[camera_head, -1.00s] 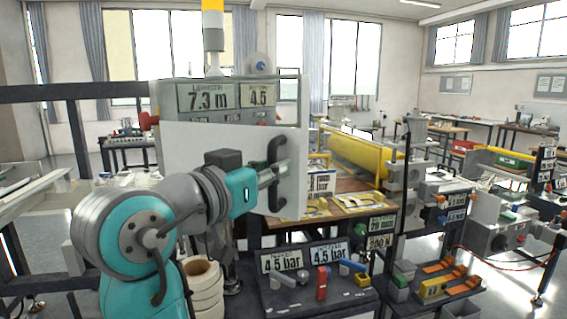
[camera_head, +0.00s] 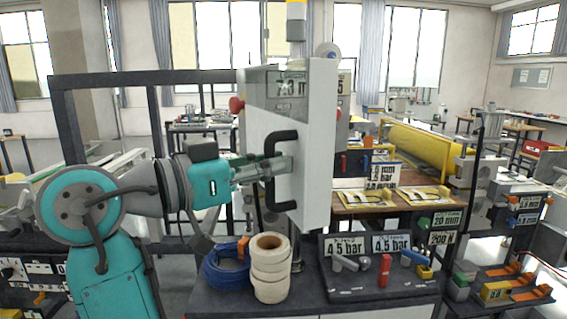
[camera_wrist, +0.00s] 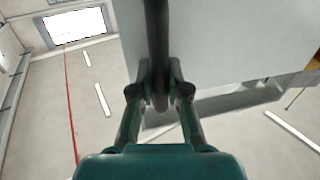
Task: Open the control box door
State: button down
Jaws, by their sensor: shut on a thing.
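The control box door (camera_head: 313,150) is a light grey panel. It stands out at an angle from the control box (camera_head: 284,84) and hides part of the box's displays. A dark bar handle (camera_head: 283,138) is fixed upright on the door face. The box's interior cannot be made out.
A bench below the door holds rolls of white tape (camera_head: 270,268), a blue cable coil (camera_head: 227,264) and a panel with 4.5 bar displays (camera_head: 371,245). A dark frame post (camera_head: 73,130) stands at the left. A yellow roller machine (camera_head: 425,145) is behind at the right.

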dwell(0.3)
jog(key=c, duration=1.1)
grip_release()
jog(key=shift+c, duration=0.2)
jog(key=shift+a, duration=0.1)
jog(key=v, duration=1.2)
jog(key=shift+f, duration=0.1)
